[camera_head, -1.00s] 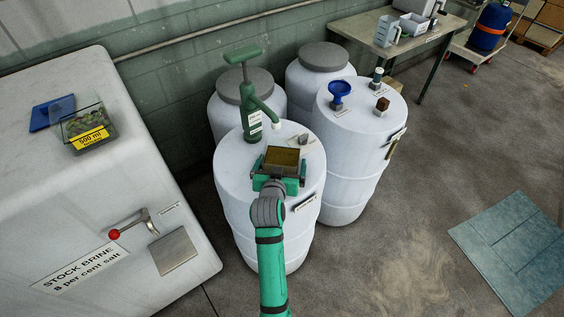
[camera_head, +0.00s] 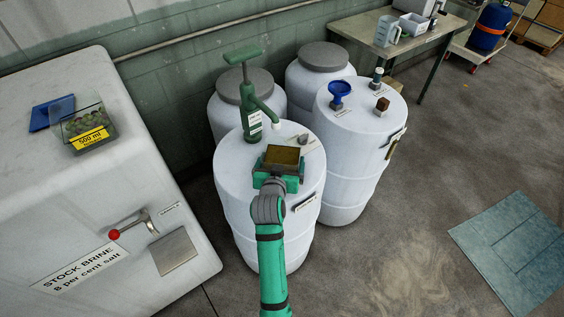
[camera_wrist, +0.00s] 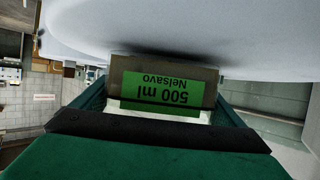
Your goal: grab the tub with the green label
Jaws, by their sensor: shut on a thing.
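The tub with the green label (camera_wrist: 160,88) fills the middle of the wrist view; its label reads "500 ml Nelsavo" upside down. In the head view the tub (camera_head: 284,157) shows from above, with dark olive contents, on top of the front white drum (camera_head: 235,170). My gripper (camera_head: 280,168) is shut on the tub, with a finger against each side. In the wrist view the gripper (camera_wrist: 162,100) has its green fingers on both sides of the tub. The head view does not show the label. I cannot tell whether the tub touches the drum top.
A green hand pump (camera_head: 252,120) stands behind the tub on the same drum, with a small grey item (camera_head: 303,139) beside it. A tub with a yellow label (camera_head: 90,133) sits on the white brine tank (camera_head: 60,200) at left. A blue funnel (camera_head: 339,90) is on the right drum.

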